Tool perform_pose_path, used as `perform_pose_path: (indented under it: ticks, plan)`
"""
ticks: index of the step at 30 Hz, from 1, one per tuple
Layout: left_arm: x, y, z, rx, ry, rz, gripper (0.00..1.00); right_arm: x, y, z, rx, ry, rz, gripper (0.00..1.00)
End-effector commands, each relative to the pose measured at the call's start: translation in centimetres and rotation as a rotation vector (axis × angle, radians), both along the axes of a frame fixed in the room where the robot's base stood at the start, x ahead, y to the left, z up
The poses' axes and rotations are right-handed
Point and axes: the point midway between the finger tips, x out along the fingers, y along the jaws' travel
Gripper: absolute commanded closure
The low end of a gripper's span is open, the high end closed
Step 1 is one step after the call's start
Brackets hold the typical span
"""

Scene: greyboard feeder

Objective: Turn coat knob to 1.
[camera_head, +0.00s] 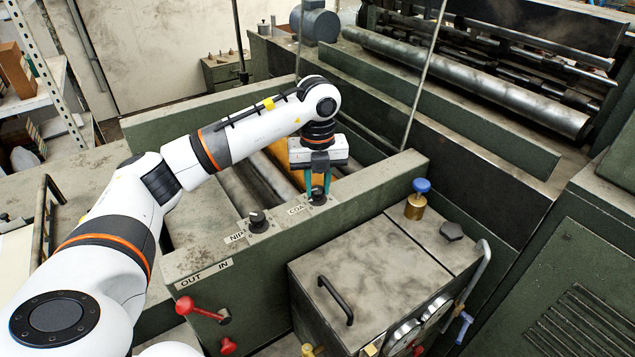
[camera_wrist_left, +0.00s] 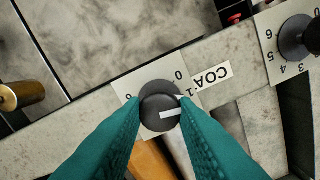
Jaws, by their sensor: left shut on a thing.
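The coat knob (camera_head: 319,199) is a small black dial on the top of the green machine wall, beside a label reading COA. In the left wrist view the coat knob (camera_wrist_left: 157,112) is a round black dial on a white plate, with a white pointer line directed to the right. The digits 0 and 1 show on the plate's upper right; the fingers cover other parts of the scale. My left gripper (camera_head: 318,188) reaches down from above, with its teal fingers shut on the knob's two sides. My right gripper is out of view.
The nip knob (camera_head: 258,222) stands close by on the same wall top. A grey-topped box with a black handle (camera_head: 335,300), a brass fitting with a blue cap (camera_head: 417,200) and a red lever (camera_head: 200,309) are nearby. Rollers lie behind the wall.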

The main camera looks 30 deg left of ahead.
Motion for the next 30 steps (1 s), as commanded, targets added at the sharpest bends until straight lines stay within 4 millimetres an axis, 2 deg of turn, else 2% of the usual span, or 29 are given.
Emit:
perform_pose_path:
  ticks: [10,11,14,15,25,30]
  plan:
    - [0.1,0.1,0.3,0.001,-0.009,0.005,0.96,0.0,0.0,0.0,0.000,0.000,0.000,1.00]
    - [0.2,0.1,0.3,0.001,-0.009,0.005,0.70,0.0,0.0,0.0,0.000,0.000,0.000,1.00]
    - [0.1,0.1,0.2,0.001,-0.007,0.004,0.54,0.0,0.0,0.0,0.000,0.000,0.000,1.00]
    - [0.1,0.1,0.2,0.001,-0.006,0.004,0.52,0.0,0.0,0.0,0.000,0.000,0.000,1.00]
    - [0.1,0.0,0.4,0.001,-0.004,0.002,0.52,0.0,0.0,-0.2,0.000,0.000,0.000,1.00]
    - [0.1,0.0,2.8,0.000,-0.008,0.002,0.52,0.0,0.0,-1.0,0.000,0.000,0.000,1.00]
